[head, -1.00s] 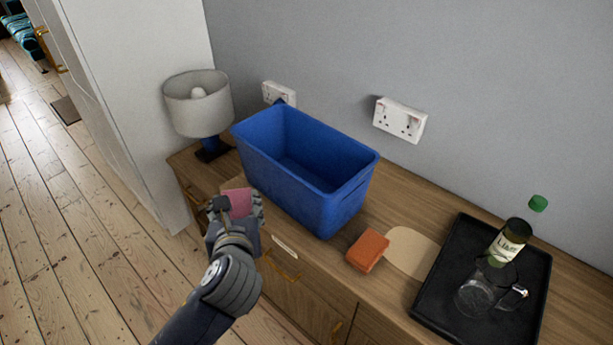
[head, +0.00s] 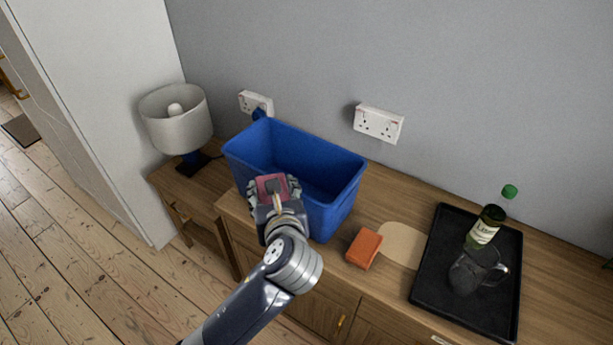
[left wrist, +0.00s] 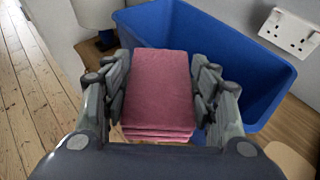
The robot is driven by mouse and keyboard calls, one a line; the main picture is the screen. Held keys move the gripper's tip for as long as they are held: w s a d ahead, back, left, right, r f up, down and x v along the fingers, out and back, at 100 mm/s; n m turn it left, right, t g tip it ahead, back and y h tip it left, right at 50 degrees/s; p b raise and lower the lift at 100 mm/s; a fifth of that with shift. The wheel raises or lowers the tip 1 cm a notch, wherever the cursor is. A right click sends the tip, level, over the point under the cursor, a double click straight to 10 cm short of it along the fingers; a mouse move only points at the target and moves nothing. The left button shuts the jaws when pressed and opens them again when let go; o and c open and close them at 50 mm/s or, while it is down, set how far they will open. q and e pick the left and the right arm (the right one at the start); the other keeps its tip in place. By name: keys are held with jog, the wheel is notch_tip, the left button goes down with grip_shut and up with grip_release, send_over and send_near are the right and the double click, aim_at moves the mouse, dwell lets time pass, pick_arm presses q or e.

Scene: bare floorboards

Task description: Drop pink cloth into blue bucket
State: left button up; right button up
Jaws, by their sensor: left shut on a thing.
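A folded pink cloth (left wrist: 158,92) is held between the fingers of my left gripper (left wrist: 158,100) in the left wrist view. In the head view the pink cloth (head: 272,187) shows at the end of my left gripper (head: 274,190), at the near side of the blue bucket. The blue bucket (head: 335,207) is an open rectangular tub on the wooden cabinet. It also shows behind the cloth in the left wrist view (left wrist: 262,88). The inside of the bucket is partly hidden by the gripper. My right gripper is not in view.
An orange sponge-like block (head: 364,248) lies right of the bucket, beside a beige flat piece (head: 402,246). A black tray (head: 432,275) holds a green-capped bottle (head: 486,228) and a glass mug (head: 470,272). A lamp (head: 178,122) stands left. Wall sockets (head: 379,124) are behind.

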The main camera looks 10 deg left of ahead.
pick_arm(q)
jog(key=w+r+p, duration=0.1)
jog(key=w+p, duration=0.1)
jog(key=w+r+p, duration=0.1)
jog(key=w, duration=0.2)
jog(key=w+r+p, duration=0.1)
jog(key=w+p, duration=0.1)
jog(key=shift+w+d+p, duration=0.25)
jog(key=shift+p, duration=0.05)
jog(key=w+a+r+p, duration=0.1)
jog(key=w+a+p, duration=0.1)
jog(key=w+p, duration=0.55)
notch_tip(320, 180, down, 6)
jog(key=w+b, duration=0.1)
jog(key=b, duration=0.5)
jog(key=shift+w+a+f+m+h+b, duration=0.15)
jog(key=shift+w+f+m+h+b, duration=0.05)
jog(key=shift+w+m+h+b, duration=0.2)
jog(key=shift+s, duration=0.1)
jog(key=o, duration=1.1)
jog(key=v, duration=1.2)
jog(key=shift+s+f, duration=0.1)
jog(key=shift+f, duration=0.1)
